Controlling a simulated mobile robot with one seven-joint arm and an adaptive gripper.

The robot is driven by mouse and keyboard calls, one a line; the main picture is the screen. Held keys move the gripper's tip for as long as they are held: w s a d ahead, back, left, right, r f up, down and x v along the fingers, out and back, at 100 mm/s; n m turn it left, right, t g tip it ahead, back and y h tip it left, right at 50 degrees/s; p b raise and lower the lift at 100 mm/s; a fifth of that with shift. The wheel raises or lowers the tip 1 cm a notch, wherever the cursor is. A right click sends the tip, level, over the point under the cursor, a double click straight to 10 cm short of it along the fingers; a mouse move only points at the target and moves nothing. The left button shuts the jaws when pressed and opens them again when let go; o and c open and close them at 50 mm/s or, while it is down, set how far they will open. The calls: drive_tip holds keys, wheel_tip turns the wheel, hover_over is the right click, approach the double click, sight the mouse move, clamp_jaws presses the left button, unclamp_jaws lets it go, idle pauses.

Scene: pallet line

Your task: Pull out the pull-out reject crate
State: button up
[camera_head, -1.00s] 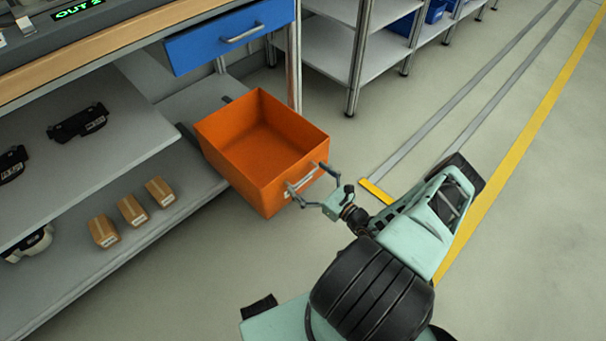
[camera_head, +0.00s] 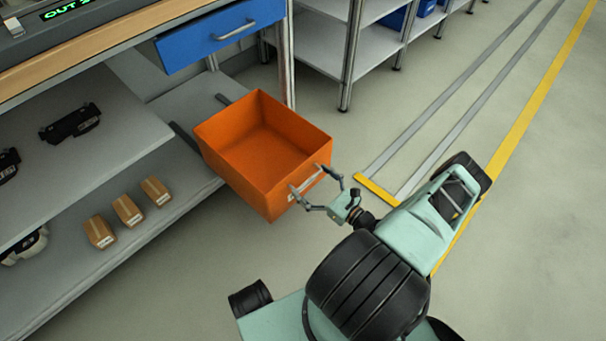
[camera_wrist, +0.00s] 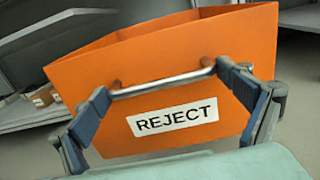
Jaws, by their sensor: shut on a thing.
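The orange reject crate (camera_head: 236,177) stands drawn out from the lower shelf on its runners, and it looks empty inside. In the wrist view its front (camera_wrist: 236,112) fills the middle and bears a white REJECT label (camera_wrist: 173,117). A silver bar handle (camera_wrist: 163,82) crosses the front above the label. My gripper (camera_head: 318,187) is at the handle, its two fingers at the bar's two ends. In the wrist view my gripper (camera_wrist: 165,98) is shut on the handle, with one finger at each end.
Small brown boxes (camera_head: 128,211) and dark items (camera_head: 70,124) lie on the shelves at left. A grey rack (camera_head: 350,50) stands behind. The floor at right, with a yellow line (camera_head: 515,135), is clear.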

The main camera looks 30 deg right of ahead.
drive_tip(key=shift+d, duration=0.1)
drive_tip(key=o, duration=1.4)
drive_tip(key=shift+r, duration=0.15)
wheel_tip(320, 180, up, 10)
drive_tip(key=shift+f, duration=0.1)
